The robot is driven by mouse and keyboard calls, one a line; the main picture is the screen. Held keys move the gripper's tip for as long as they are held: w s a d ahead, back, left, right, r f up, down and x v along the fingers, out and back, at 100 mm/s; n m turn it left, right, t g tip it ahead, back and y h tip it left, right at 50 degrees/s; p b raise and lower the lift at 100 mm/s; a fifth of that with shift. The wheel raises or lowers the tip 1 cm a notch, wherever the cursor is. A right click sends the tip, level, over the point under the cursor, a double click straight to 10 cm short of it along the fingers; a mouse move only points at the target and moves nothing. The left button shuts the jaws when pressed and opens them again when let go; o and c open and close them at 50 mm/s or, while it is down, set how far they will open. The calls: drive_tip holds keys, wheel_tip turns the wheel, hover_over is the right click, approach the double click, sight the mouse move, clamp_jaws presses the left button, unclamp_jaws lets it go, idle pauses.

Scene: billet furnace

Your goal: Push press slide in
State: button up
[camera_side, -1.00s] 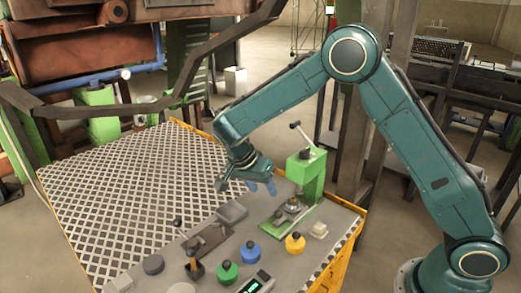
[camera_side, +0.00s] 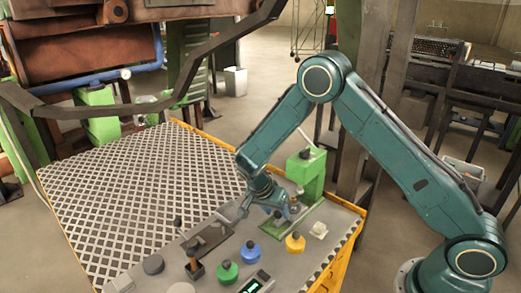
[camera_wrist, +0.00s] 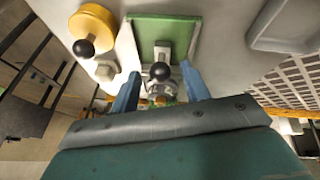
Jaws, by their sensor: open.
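The green press (camera_side: 307,175) stands at the right of the worktable, with its lever angled up to the left. Its slide, with a dark round knob (camera_wrist: 160,72), lies on the green base plate (camera_wrist: 166,27). In the side view the slide (camera_side: 294,208) is partly hidden by my gripper. My gripper (camera_side: 265,208) is open and low over the table, just left of the slide. In the wrist view my gripper's blue fingers (camera_wrist: 160,88) stand apart, one each side of the knob in the picture. I cannot tell whether they touch the slide.
Green (camera_side: 227,271), blue (camera_side: 250,251) and yellow (camera_side: 295,242) buttons stand on the near side of the table. The patterned tabletop (camera_side: 130,190) at the back left is clear.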

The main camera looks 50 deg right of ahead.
drive_tip(key=shift+f, duration=0.15)
clamp_jaws()
drive_tip(key=shift+d, duration=2)
unclamp_jaws()
drive_tip(key=shift+a, duration=0.1)
